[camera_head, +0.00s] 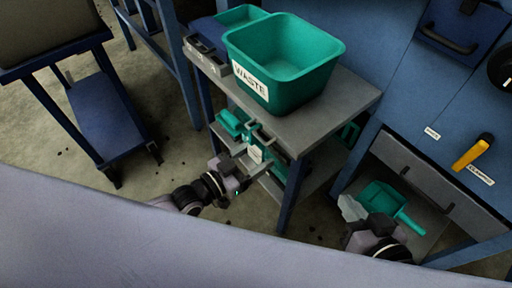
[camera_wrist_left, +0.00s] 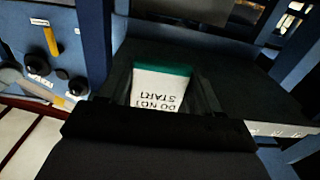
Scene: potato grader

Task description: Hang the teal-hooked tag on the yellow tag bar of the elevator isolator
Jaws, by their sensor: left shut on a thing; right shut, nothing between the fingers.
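In the head view, my left gripper (camera_head: 238,172) is low beside the grey table, where small teal and white items crowd together, so the tag is hard to pick out. My right gripper (camera_head: 350,207) is shut and empty at the lower right, left of a teal scoop. A yellow bar-like part (camera_head: 472,152) is on the blue panel at the right, above a small white label. Its hook detail is too small to tell.
A teal WASTE bin (camera_head: 283,62) stands on the grey table (camera_head: 345,98). A teal scoop (camera_head: 384,197) lies on a low shelf at the right. A blue trolley (camera_head: 105,115) stands on the left. Concrete floor between trolley and table is clear.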

